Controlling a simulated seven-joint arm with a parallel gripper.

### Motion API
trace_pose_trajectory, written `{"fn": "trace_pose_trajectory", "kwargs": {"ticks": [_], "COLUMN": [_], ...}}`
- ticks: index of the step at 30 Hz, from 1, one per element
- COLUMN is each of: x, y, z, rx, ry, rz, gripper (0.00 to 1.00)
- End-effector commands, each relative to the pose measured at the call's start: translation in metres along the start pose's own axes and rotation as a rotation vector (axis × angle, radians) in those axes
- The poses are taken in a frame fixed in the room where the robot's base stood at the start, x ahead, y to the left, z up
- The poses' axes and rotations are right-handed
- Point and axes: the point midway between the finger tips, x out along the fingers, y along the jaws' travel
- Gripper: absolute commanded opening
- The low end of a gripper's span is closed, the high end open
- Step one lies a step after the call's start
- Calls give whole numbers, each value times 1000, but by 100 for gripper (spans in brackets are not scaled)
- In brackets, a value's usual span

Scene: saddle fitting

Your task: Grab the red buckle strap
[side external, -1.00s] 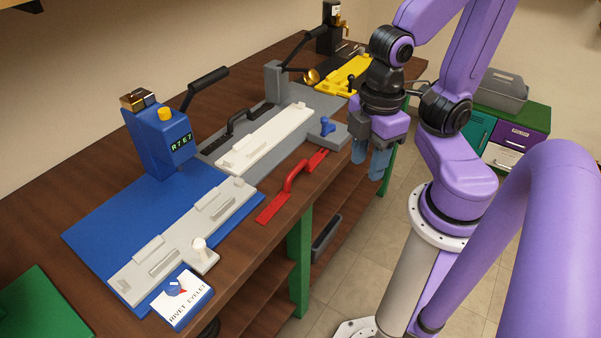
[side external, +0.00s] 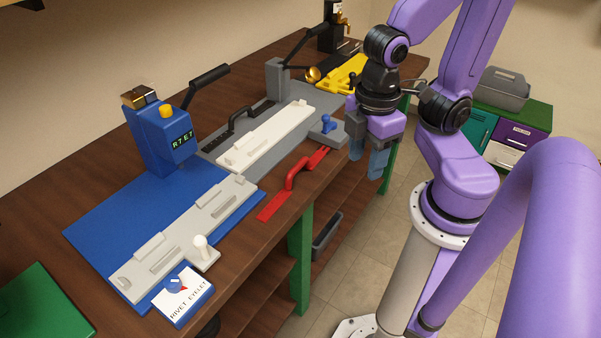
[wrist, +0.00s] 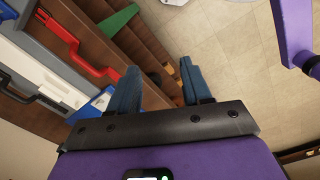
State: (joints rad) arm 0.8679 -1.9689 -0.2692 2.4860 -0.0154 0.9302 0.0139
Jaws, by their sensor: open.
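The red buckle strap (side external: 273,206) lies flat along the front edge of the wooden bench, with a raised red loop near its middle. It also shows at the upper left of the wrist view (wrist: 93,69). My gripper (side external: 368,165) is open and empty, with two blue fingers pointing down. It hangs beyond the bench's front edge, right of the strap and apart from it. In the wrist view my gripper's fingers (wrist: 157,85) are spread with floor and bench edge between them.
A white plate (side external: 270,137) and a grey block with a blue knob (side external: 327,124) lie behind the strap. A blue press (side external: 162,138) with a grey fixture (side external: 190,240) stands at left. A black-and-gold press (side external: 333,35) stands at the back. Open floor lies in front of the bench.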

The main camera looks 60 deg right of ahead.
Motion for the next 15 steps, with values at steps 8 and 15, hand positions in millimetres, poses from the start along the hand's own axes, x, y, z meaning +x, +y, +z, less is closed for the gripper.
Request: {"fn": "trace_pose_trajectory", "kwargs": {"ticks": [8, 15], "x": [23, 46], "y": [28, 51], "z": [-36, -74], "rx": [-12, -26], "ry": [-277, -526], "rz": [131, 300], "gripper": [49, 49]}}
